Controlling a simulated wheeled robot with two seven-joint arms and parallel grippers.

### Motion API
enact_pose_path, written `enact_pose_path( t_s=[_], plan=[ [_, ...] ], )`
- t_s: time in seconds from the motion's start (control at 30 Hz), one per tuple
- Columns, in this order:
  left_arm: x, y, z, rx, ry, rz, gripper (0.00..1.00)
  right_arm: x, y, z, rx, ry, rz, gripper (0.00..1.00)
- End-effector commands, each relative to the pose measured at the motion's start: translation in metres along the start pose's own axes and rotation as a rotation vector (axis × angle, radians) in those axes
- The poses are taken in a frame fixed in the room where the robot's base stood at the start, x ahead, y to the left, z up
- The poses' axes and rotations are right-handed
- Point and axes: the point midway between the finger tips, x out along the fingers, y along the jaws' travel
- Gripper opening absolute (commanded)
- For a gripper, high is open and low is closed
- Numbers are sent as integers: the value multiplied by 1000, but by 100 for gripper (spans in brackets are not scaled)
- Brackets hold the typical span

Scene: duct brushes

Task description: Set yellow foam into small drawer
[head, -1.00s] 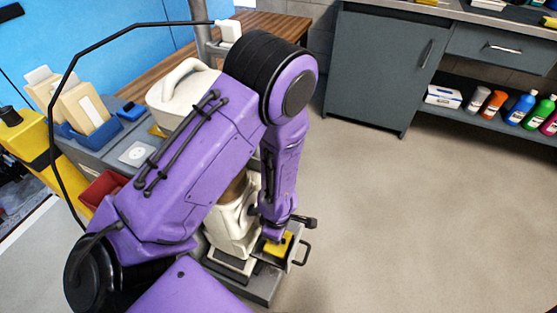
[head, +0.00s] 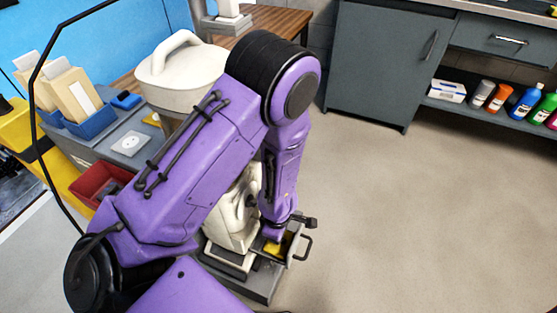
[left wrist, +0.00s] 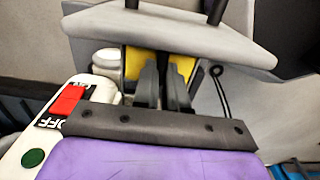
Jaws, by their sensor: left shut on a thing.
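The yellow foam (head: 272,248) is down inside the small open drawer (head: 291,256) at the foot of the white machine. My left gripper (head: 273,236) points down into this drawer and is shut on the foam. In the left wrist view the fingers (left wrist: 163,90) are close together against the yellow foam (left wrist: 132,64). The grey drawer front (left wrist: 185,32) with its handle posts crosses the top there. Whether the foam touches the drawer floor is hidden. My right gripper is not in view.
The white machine (head: 234,215) stands close beside my left arm. A red and green switch panel (left wrist: 68,105) is near the gripper. A grey cabinet (head: 375,65) and shelf bottles stand at the back. The floor at right is clear.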

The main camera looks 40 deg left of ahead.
Motion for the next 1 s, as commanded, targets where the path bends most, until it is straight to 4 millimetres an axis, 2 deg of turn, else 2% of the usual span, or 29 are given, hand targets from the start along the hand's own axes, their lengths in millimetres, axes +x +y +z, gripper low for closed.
enact_pose_path(
  t_s=[0.07,0.1,0.2,0.43,0.53,0.8,1.0],
  plan=[
    [0,0,0,0,0,0,0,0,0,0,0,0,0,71],
    [0,0,0,0,0,0,15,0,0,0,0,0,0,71],
    [0,0,0,0,0,0,42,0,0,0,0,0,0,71],
    [0,0,0,0,0,0,42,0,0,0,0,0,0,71],
    [-9,0,0,0,0,1,42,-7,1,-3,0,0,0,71],
    [-73,1,0,2,2,3,42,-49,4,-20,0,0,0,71],
    [-102,1,0,1,1,1,42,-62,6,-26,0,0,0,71]
  ],
)
